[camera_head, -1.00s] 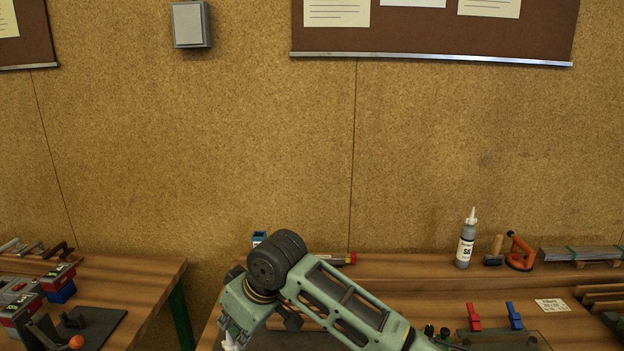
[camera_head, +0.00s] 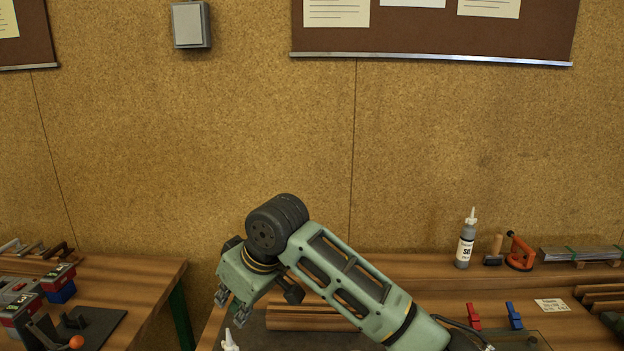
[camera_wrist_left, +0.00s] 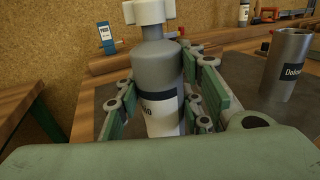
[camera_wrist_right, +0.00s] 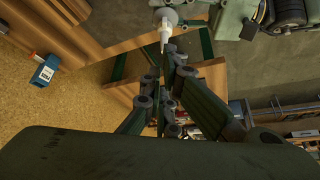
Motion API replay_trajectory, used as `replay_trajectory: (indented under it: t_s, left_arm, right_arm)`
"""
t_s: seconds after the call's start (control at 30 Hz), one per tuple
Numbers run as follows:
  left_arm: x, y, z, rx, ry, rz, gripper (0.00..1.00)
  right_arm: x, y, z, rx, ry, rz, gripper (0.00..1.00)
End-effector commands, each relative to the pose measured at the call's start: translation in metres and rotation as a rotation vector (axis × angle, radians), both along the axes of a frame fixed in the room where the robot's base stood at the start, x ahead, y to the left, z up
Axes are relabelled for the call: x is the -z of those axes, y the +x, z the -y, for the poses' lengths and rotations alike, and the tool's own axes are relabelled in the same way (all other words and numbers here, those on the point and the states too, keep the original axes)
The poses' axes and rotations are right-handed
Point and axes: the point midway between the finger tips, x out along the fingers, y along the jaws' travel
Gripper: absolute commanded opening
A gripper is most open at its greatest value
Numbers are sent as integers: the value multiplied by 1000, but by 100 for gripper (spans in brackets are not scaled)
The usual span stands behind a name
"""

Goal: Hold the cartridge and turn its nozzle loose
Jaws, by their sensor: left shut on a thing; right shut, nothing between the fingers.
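The grey cartridge (camera_wrist_left: 160,75) with a white and dark label stands upright in the left wrist view. My left gripper (camera_wrist_left: 166,100) is shut around its body. The white nozzle (camera_wrist_left: 150,12) with its winged collar sits at the top of the cartridge. In the head view only the tip of the nozzle (camera_head: 230,342) shows, at the bottom edge. My right gripper (camera_head: 228,308) is shut and empty, just above that tip and apart from it. In the right wrist view the nozzle (camera_wrist_right: 166,28) points toward the right gripper's fingers. My left gripper is hidden in the head view.
A metal tin (camera_wrist_left: 288,62) stands right of the cartridge. A second bottle (camera_head: 465,245), an orange suction lifter (camera_head: 521,252), a red clamp (camera_head: 473,317) and a blue clamp (camera_head: 515,316) are at the right of the bench. A small blue box (camera_wrist_left: 106,36) is behind the cartridge.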

Motion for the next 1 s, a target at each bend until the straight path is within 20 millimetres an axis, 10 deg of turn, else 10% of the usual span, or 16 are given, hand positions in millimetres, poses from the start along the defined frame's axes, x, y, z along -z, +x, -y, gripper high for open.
replay_trajectory:
  t_s: [0.27, 1.0]
  left_arm:
    - [0, 0, -1, -1, 1, 0, 0]
    - [0, 0, 0, 0, 0, 1, 0]
  right_arm:
    - [-4, -12, -4, -1, 0, -4, 0]
    - [60, -12, -4, 0, 1, -2, 0]
